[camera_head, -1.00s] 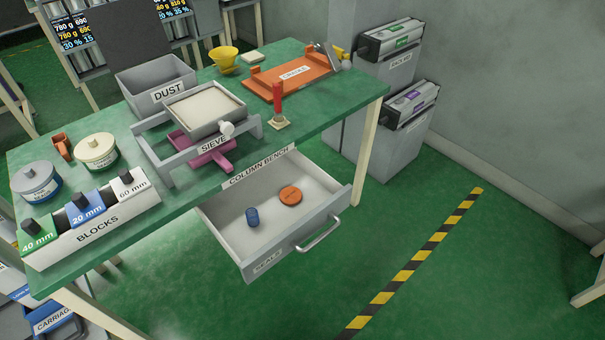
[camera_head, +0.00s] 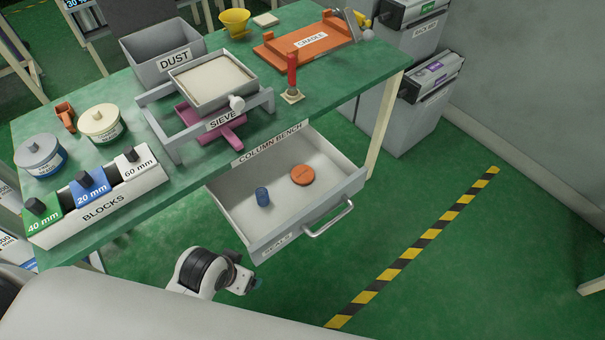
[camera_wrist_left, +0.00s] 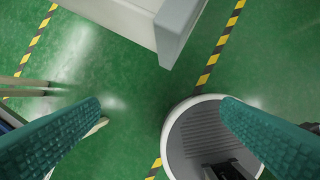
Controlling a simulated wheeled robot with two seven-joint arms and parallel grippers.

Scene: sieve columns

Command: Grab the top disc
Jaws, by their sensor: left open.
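An orange disc (camera_head: 302,175) lies flat inside the open drawer (camera_head: 330,205) marked SEALS, under the front of the bench. Whether it is one disc or a stack I cannot tell. A small blue cylinder (camera_head: 262,196) stands in the drawer to its left. My left gripper (camera_head: 252,284) is outside the drawer, in front of and below it in the picture. In the left wrist view its two teal fingers (camera_wrist_left: 160,108) are wide apart with nothing between them. A pale corner, probably of the drawer (camera_wrist_left: 165,30), shows ahead. My right gripper is not in view.
The green bench (camera_head: 350,80) bears a sieve (camera_head: 215,85), a dust bin (camera_head: 160,55), an orange cradle (camera_head: 305,45), a block rack (camera_head: 110,205) and lidded pots. The bench's front edge overhangs the drawer's back. The floor right of the drawer is clear.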

